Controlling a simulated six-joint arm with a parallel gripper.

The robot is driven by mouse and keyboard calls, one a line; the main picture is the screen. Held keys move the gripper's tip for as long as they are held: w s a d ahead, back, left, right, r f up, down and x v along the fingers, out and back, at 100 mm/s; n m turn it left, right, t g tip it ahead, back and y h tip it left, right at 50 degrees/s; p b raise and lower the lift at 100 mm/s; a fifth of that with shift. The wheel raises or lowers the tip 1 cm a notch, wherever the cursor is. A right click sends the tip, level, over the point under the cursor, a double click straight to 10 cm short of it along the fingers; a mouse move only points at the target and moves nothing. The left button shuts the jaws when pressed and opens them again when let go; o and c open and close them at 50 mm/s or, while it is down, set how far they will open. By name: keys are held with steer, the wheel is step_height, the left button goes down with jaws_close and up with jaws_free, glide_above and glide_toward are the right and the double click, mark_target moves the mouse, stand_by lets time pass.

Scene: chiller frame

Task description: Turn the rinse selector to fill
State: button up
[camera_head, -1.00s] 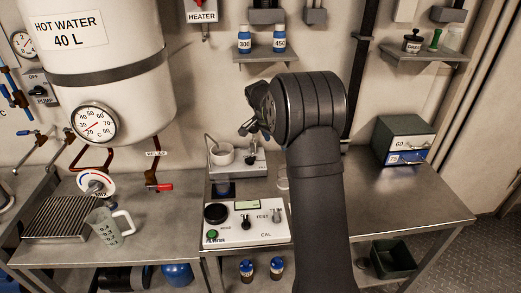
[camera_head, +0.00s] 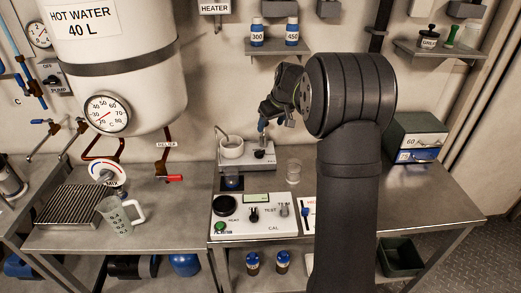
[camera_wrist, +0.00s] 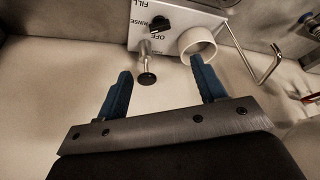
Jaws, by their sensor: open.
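The rinse selector is a black knob (camera_wrist: 160,23) on a pale panel (camera_wrist: 180,12) lettered FILL, RINSE and OFF in the wrist view. Which word it points at is too small to tell. The head view shows the small rinse unit (camera_head: 237,165) at the back of the bench. My gripper (camera_wrist: 161,78) is open and empty, with its two blue fingers apart and the knob beyond them, not touched. In the head view my gripper (camera_head: 262,126) points down above the right part of the unit.
A white cup (camera_wrist: 197,43) sits beside the knob, near the right finger. A metal stem with a black cap (camera_wrist: 146,79) stands between the fingers' lines. A clear beaker (camera_head: 293,171) and a control box (camera_head: 245,226) are near the unit.

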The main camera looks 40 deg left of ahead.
mark_target(260, 151)
steer(key=x, duration=1.7)
steer(key=shift+a+f, duration=0.1)
steer(key=shift+a, duration=0.05)
steer(key=c, duration=1)
